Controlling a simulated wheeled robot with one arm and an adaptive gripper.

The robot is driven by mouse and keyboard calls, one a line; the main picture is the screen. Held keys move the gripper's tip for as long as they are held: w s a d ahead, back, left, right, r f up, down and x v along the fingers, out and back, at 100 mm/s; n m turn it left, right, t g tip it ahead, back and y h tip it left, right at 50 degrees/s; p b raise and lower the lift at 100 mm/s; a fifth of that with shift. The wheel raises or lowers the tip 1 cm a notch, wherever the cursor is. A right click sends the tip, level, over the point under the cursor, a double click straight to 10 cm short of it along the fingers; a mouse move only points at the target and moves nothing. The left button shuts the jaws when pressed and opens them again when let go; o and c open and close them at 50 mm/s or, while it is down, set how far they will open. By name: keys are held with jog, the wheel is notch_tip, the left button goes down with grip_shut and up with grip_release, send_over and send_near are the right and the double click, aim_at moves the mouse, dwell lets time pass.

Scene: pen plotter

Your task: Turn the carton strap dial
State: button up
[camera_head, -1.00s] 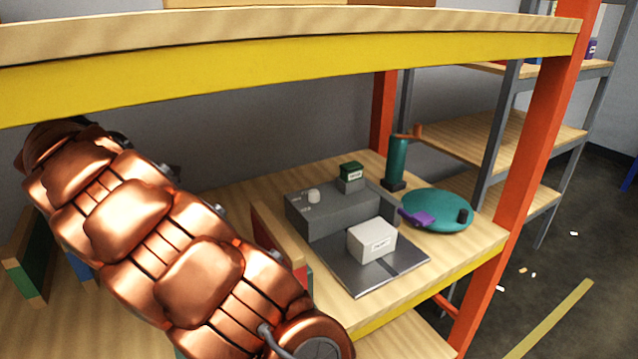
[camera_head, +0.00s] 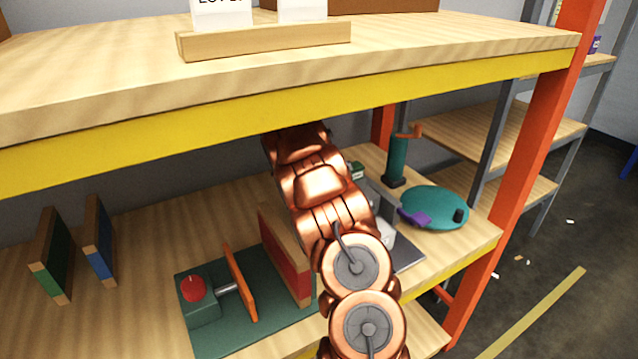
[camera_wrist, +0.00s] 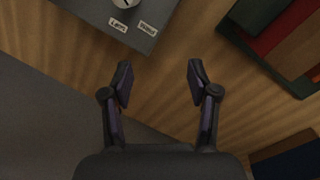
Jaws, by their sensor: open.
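The carton strap dial is a round pale knob (camera_wrist: 124,3) at the top edge of the wrist view, partly cut off. It sits on a dark grey housing (camera_wrist: 110,22) beside two small white labels, whose text I cannot read surely. My gripper (camera_wrist: 160,72) is open and empty, its two fingers apart over bare wood, just below and right of the housing's corner. In the head view my arm covers the dial and most of the grey housing (camera_head: 375,190). My gripper is hidden there too.
A green-based fixture with a red button (camera_head: 193,288), an orange plate (camera_head: 240,283) and a red-faced board (camera_head: 285,267) stands left of my arm. A teal turntable (camera_head: 432,205) and teal cylinder (camera_head: 397,157) stand right. The yellow-edged upper shelf (camera_head: 290,110) hangs overhead.

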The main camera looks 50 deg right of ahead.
jog(key=shift+m+y, duration=0.5)
jog(key=shift+y, duration=0.4)
jog(key=s+d, duration=0.1)
jog(key=d, duration=0.1)
jog(key=s+d+p, duration=0.1)
jog(key=s+d, duration=0.2)
jog(key=d, duration=0.1)
jog(key=shift+s+d+r+p, duration=0.2)
jog(key=shift+s+r+p, duration=0.15)
jog(key=shift+s+d+f, duration=0.15)
jog(key=shift+s+d, duration=0.2)
jog(key=shift+f+p, duration=1.3)
jog(key=shift+f, duration=2.55)
jog(key=shift+c, duration=0.3)
grip_shut()
